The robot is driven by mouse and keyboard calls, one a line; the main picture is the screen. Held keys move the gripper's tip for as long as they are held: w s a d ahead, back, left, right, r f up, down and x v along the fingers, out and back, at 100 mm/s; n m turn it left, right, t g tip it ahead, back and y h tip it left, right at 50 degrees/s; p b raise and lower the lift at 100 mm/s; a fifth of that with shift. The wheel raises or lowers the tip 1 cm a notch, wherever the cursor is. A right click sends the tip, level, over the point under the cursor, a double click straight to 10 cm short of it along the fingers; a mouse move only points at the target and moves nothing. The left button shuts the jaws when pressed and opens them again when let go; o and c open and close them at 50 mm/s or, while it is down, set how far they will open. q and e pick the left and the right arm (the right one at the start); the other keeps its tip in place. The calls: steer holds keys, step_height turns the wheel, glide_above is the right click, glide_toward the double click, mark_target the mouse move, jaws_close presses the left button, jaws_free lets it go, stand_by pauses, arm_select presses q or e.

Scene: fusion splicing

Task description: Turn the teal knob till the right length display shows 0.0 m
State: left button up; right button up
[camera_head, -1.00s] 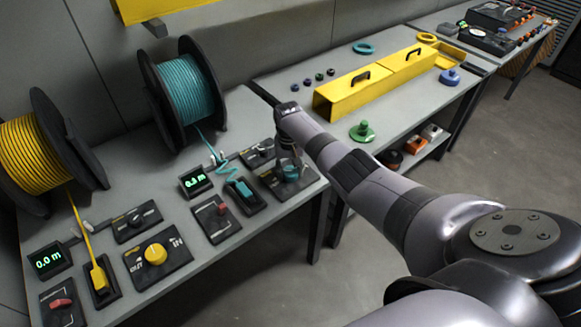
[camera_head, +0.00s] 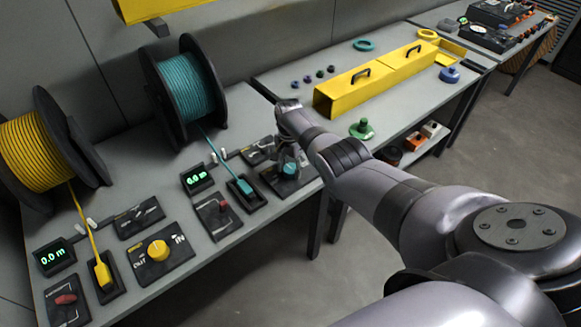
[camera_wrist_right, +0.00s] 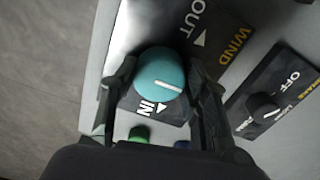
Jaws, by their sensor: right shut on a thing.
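The teal knob (camera_head: 290,170) sits on a dark panel at the right end of the near table. My right gripper (camera_head: 288,158) reaches down onto it from above. In the right wrist view the gripper (camera_wrist_right: 160,88) is shut on the knob (camera_wrist_right: 160,72), one finger on each side. The knob's white line points right and slightly down, between the OUT and IN marks. The right length display (camera_head: 197,178) appears to read 0.0 m in green. The teal cable (camera_head: 214,150) runs straight from its reel (camera_head: 188,88) to a teal connector (camera_head: 244,187). My left gripper is out of view.
A yellow reel (camera_head: 30,150), yellow knob (camera_head: 158,250) and left display (camera_head: 54,258) reading 0.0 m stand at the left. A red-switch panel (camera_head: 215,217) lies near the teal connector. A yellow case (camera_head: 350,92) and green object (camera_head: 361,129) are on the far table.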

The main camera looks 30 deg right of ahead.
mark_target(290, 167)
steer(key=shift+w+m, duration=0.1)
steer(key=shift+m, duration=0.2)
steer(key=o, duration=1.2)
step_height(290, 167, up, 12)
steer(key=shift+w+r, duration=0.1)
stand_by(0.6)
